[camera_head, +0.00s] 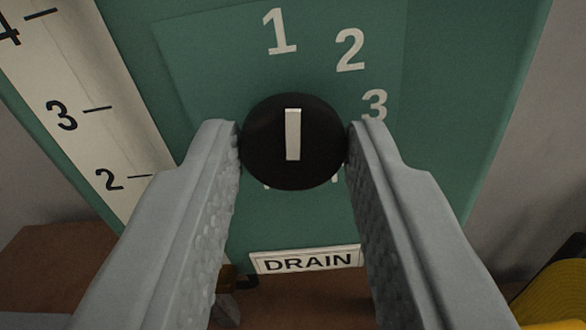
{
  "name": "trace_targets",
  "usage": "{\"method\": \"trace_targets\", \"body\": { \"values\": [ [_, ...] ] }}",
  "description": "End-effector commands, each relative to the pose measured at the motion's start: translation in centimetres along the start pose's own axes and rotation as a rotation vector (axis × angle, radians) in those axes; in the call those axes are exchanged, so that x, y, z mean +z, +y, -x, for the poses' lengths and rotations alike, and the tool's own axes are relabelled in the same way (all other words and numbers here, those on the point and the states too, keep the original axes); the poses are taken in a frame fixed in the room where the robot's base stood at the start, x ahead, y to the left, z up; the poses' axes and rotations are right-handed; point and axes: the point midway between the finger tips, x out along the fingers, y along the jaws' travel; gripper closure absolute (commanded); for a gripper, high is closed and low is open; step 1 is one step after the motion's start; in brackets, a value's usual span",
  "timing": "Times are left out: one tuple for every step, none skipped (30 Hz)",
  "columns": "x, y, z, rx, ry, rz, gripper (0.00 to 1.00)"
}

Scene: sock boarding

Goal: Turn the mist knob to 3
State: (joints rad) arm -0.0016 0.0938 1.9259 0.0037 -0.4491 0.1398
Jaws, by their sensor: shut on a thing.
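The mist knob (265,150) is a round black knob with a white bar pointer (292,134) on its face. It sits on a green panel (215,60). The pointer stands nearly upright, its upper end towards the white 1 (278,31). The white 2 (349,49) and 3 (375,104) are up and to the right of the knob. A further mark below the knob is mostly hidden by the knob and the right finger. My gripper (294,142) is shut on the knob, one grey finger on its left side and one on its right.
A white scale strip (85,90) with black numbers runs down the panel's left side. A label reading DRAIN (305,260) is below the knob. Brown surfaces (50,270) lie lower down, and a yellow thing (560,290) is at the lower right.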

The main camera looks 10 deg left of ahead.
Motion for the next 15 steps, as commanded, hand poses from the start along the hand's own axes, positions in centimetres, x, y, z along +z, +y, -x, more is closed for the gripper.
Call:
{"method": "trace_targets", "body": {
  "values": [
    [0.02, 0.0, 0.01, 0.0, 0.0, -0.033, 0.92],
    [0.02, 0.0, 0.01, 0.0, 0.0, -0.057, 0.92],
    [0.02, 0.01, 0.01, 0.0, 0.0, -0.091, 0.92],
    [0.02, 0.01, 0.01, 0.0, 0.0, -0.117, 0.92],
    [0.02, 0.01, 0.01, 0.0, 0.0, -0.145, 0.92],
    [0.02, 0.01, 0.01, 0.0, 0.0, -0.182, 0.92],
    [0.03, 0.01, 0.01, 0.0, 0.0, -0.211, 0.92],
    [0.03, 0.01, 0.01, 0.0, 0.0, -0.24, 0.92],
    [0.03, 0.01, 0.01, 0.0, 0.0, -0.278, 0.92],
    [0.03, 0.01, 0.01, 0.0, 0.0, -0.306, 0.92],
    [0.03, 0.01, 0.01, 0.0, 0.0, -0.335, 0.92],
    [0.03, 0.01, 0.01, 0.0, 0.0, -0.373, 0.92],
    [0.03, 0.01, 0.01, 0.0, 0.0, -0.402, 0.92],
    [0.03, 0.01, 0.01, 0.0, 0.0, -0.43, 0.92],
    [0.03, 0.01, 0.01, 0.0, -0.001, -0.469, 0.92]
  ]
}}
